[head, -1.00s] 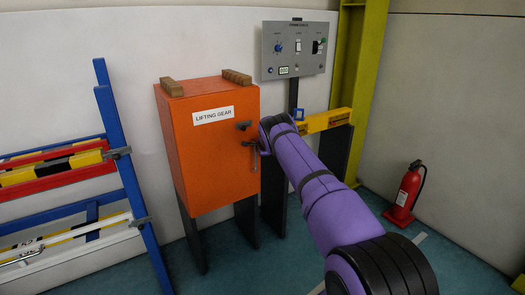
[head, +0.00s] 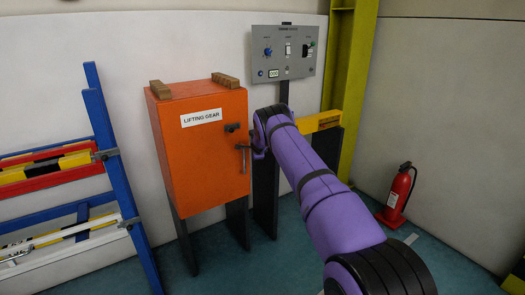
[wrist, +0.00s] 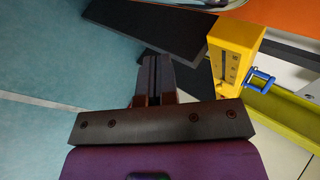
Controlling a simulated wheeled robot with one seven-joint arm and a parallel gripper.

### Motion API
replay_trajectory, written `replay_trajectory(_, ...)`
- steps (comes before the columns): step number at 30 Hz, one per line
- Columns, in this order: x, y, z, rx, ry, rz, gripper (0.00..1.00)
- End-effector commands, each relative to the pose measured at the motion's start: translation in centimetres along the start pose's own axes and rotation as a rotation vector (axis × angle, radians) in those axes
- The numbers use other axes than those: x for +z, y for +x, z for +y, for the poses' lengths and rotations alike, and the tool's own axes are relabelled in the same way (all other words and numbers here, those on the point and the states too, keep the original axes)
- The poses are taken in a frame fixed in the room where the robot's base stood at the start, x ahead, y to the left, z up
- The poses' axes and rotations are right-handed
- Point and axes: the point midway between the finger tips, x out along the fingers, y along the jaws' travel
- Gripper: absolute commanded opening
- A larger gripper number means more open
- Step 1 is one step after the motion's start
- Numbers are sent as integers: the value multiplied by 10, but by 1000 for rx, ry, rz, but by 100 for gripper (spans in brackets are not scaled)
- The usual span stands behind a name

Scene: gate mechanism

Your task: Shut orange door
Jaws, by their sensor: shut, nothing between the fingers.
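The orange door (head: 208,158) is the front of an orange cabinet on dark legs, with a "LIFTING GEAR" label. It looks flush with the cabinet body in the head view. A dark latch knob (head: 232,128) and a hanging handle (head: 243,155) sit near its right edge. My purple arm reaches in from the lower right, and its end is at the right of the door by the handle; I cannot tell whether it touches. My gripper (wrist: 154,72) is shut and empty in the wrist view. A strip of orange (wrist: 275,18) shows at that view's top right.
A grey control panel (head: 284,53) stands on a dark post right of the cabinet. A yellow box (wrist: 233,50) with a blue clasp (wrist: 260,80) is right of my gripper. A blue rack (head: 120,180) stands left; a red extinguisher (head: 397,193) stands right.

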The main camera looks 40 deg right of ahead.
Motion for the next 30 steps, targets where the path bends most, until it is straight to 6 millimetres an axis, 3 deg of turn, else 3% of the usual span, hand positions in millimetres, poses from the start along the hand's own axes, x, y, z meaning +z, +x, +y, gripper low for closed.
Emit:
replay_trajectory(15, -19, -62, -2, 1, 2, 1, 0)
replay_trajectory(26, -20, -73, -1, 1, 0, 0, 0)
replay_trajectory(30, -17, -82, -10, -10, 39, 4, 0)
